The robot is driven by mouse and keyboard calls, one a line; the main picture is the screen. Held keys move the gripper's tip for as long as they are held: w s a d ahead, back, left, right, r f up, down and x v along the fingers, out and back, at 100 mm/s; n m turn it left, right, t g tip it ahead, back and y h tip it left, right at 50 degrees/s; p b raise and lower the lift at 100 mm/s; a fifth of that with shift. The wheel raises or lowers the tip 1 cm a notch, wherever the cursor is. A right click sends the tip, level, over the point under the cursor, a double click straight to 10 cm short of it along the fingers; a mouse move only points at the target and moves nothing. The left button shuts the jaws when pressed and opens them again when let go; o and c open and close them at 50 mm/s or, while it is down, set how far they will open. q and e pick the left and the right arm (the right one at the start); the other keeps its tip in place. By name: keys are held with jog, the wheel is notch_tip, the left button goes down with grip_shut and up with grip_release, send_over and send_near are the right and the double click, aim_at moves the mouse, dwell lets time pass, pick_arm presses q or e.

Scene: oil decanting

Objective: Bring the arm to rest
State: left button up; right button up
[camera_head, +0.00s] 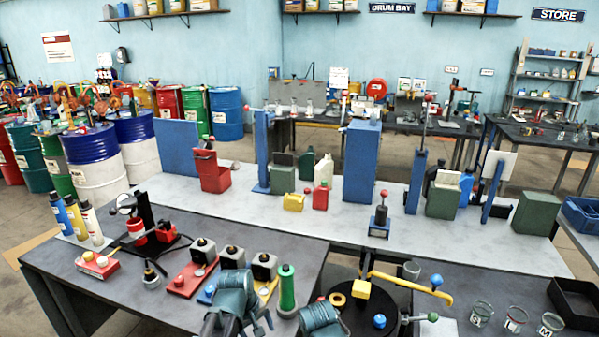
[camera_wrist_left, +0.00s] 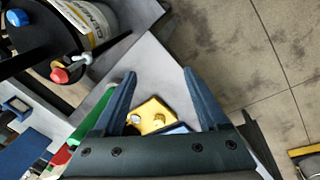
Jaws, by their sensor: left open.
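My left gripper (camera_wrist_left: 159,73) shows in the left wrist view with its two dark blue fingers spread apart. Nothing is held between them. A yellow block (camera_wrist_left: 153,115) with a pale round knob shows beyond the gap between the fingers; I cannot tell how far below it lies. A green cylinder (camera_wrist_left: 92,112) shows just left of the left finger. I cannot make out either gripper's jaws in the head view.
A long pale table (camera_head: 245,207) behind carries blue posts and green blocks. Drums (camera_head: 93,160) stand at left. The wrist view shows bare floor (camera_wrist_left: 240,60) at right.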

pick_arm(q)
jog(key=s+a+m+g+y, duration=0.1)
jog(key=s+a+m+y, duration=0.1)
jog(key=s+a+m, duration=0.45)
jog(key=s+d+f+m+b, duration=0.1)
jog(key=s+d+m, duration=0.1)
jog(key=d, duration=0.3)
jog(key=s+d+f+m+g+b, duration=0.1)
jog(key=s+d+f+m, duration=0.1)
jog(key=s+d, duration=0.2)
jog(key=shift+s+d+y, duration=0.4)
jog(key=shift+d, duration=0.85)
